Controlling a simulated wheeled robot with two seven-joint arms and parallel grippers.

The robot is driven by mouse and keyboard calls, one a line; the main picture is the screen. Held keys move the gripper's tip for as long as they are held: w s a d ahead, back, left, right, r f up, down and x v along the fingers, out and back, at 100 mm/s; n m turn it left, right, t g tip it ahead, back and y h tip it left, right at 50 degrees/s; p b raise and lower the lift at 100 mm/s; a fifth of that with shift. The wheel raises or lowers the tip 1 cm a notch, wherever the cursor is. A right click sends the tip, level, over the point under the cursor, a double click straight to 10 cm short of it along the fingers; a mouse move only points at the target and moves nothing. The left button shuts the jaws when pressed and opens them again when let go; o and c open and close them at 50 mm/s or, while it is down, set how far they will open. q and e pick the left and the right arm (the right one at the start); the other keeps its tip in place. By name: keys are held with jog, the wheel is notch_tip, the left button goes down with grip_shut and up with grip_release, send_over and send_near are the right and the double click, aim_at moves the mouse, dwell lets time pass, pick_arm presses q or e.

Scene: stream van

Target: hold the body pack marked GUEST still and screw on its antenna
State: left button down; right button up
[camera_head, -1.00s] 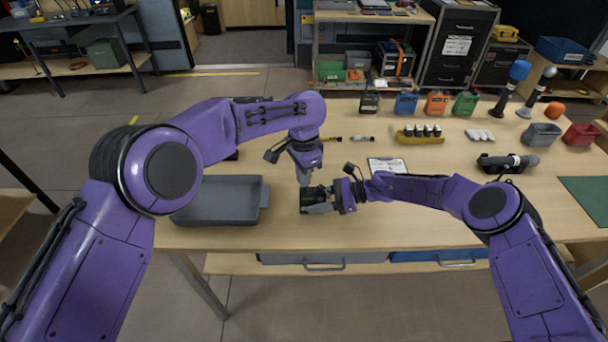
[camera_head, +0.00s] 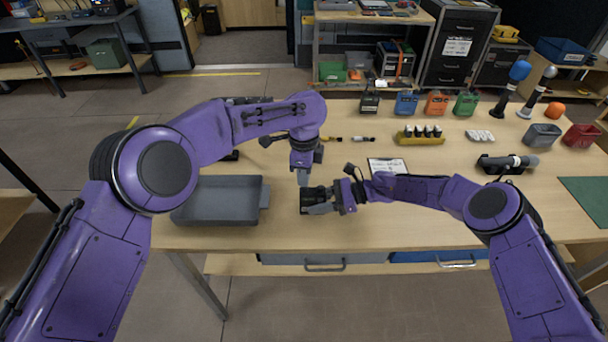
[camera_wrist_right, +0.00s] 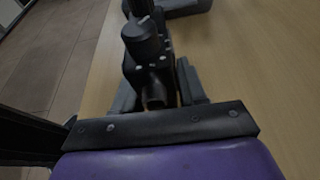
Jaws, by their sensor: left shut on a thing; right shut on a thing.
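My right gripper (camera_head: 322,203) is shut on a dark body pack (camera_head: 309,194) low over the table's front part; no GUEST marking is readable. In the right wrist view the pack (camera_wrist_right: 155,75) sits between the fingers of my right gripper (camera_wrist_right: 158,95), with a dark round upright piece above it. My left gripper (camera_head: 303,180) points straight down just above the pack, its tips shut at the pack's top. The antenna is too small and hidden by the fingers to make out clearly.
A grey tray (camera_head: 218,222) lies left of the pack. Several coloured packs (camera_head: 436,104) stand along the back, with a yellow holder (camera_head: 420,139) of small cylinders before them. A white sheet (camera_head: 386,165) and a dark microphone (camera_head: 508,162) lie to the right.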

pick_arm(q)
jog(key=shift+w+m, duration=0.1)
jog(key=shift+m, duration=1)
jog(key=m, duration=0.4)
jog(key=c, duration=1.4)
grip_release()
jog(key=shift+o, duration=0.2)
jog(key=n, duration=0.4)
jog(key=n, duration=0.4)
